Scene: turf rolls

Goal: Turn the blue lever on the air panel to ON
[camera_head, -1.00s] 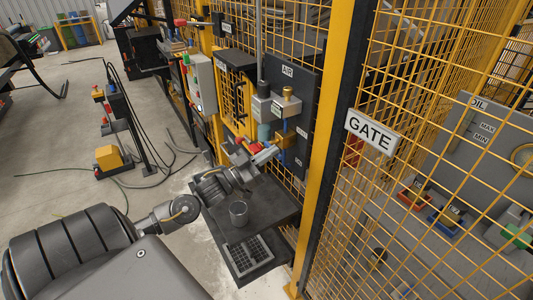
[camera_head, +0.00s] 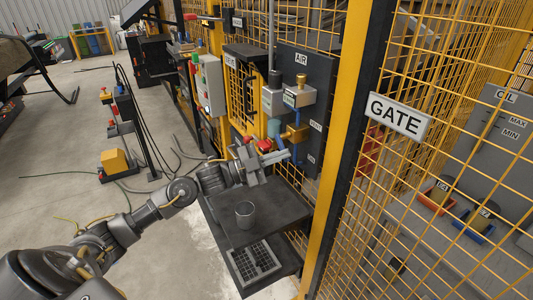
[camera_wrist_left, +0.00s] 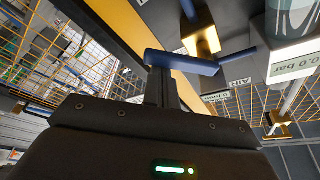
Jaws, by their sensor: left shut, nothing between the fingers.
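The air panel (camera_head: 315,95) is a dark grey board on the yellow mesh fence, with a brass valve (camera_head: 297,133) low on it. In the left wrist view the blue lever (camera_wrist_left: 183,62) is a flat bar lying across the picture, below the brass valve body (camera_wrist_left: 202,40). My left gripper (camera_head: 282,156) is at the panel's lower part. Its fingers (camera_wrist_left: 160,80) are shut and empty, their tips at the left part of the lever; I cannot tell if they touch. The lever is hard to make out in the head view. My right gripper is not in view.
Below the gripper is a dark shelf (camera_head: 283,212) with a grey cup (camera_head: 245,214) and a gridded tray (camera_head: 255,260). A yellow post (camera_head: 338,140) and the GATE sign (camera_head: 398,117) stand right of the panel. A grey box (camera_head: 211,83) is to its left.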

